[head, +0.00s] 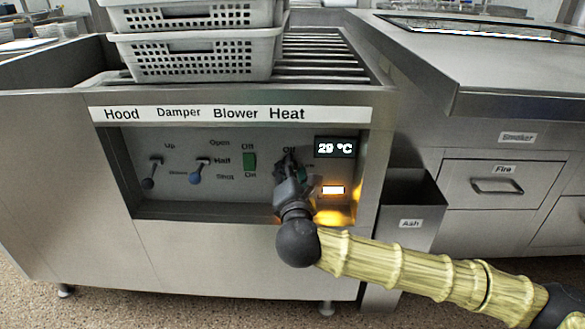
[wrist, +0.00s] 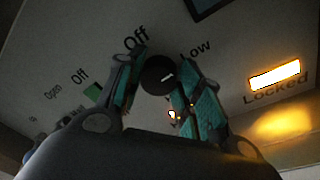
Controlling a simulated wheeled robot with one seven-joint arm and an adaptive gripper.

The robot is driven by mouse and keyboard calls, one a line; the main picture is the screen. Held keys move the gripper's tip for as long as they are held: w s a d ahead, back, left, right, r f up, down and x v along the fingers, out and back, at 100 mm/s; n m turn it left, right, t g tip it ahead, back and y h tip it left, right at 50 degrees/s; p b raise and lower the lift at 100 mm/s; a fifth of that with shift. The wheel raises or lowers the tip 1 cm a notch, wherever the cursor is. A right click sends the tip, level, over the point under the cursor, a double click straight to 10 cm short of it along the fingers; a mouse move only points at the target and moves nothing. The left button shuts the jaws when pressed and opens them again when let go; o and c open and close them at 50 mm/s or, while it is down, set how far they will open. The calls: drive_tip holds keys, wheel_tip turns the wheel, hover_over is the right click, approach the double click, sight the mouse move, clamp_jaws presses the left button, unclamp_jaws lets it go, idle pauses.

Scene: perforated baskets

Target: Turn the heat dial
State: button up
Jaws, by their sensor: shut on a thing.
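The heat dial (wrist: 158,72) is a round black knob with a small white mark, seen in the wrist view between my two fingers. The labels "Off" and "Low" stand around it. The white mark lies on the side towards "Low"; its exact setting is hard to tell. My gripper (head: 290,168) reaches the panel below the "Heat" label, and its teal-padded fingers are shut on the dial from both sides, as the wrist view shows (wrist: 158,85). In the head view the gripper hides most of the dial.
The control panel (head: 225,142) is recessed, with hood lever (head: 150,172), damper lever (head: 198,170) and green blower switch (head: 249,161) to the left. A display (head: 335,148) reads 29 °C, above a lit orange "Locked" light (wrist: 275,76). White perforated baskets (head: 200,57) stand above.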

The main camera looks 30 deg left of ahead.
drive_tip(key=shift+a+r+n+h+p, duration=0.1)
drive_tip(key=shift+n+h+p, duration=0.5)
drive_tip(key=shift+n+p, duration=3.9)
drive_tip(key=shift+a+r+n+h+p, duration=0.1)
drive_tip(key=shift+n+h+p, duration=0.5)
drive_tip(key=shift+n+p, duration=3.85)
drive_tip(key=shift+f+m+p, duration=0.1)
drive_tip(key=shift+m+p, duration=0.95)
drive_tip(key=shift+p, duration=0.15)
drive_tip(key=o, duration=1)
drive_tip(key=shift+s, duration=0.1)
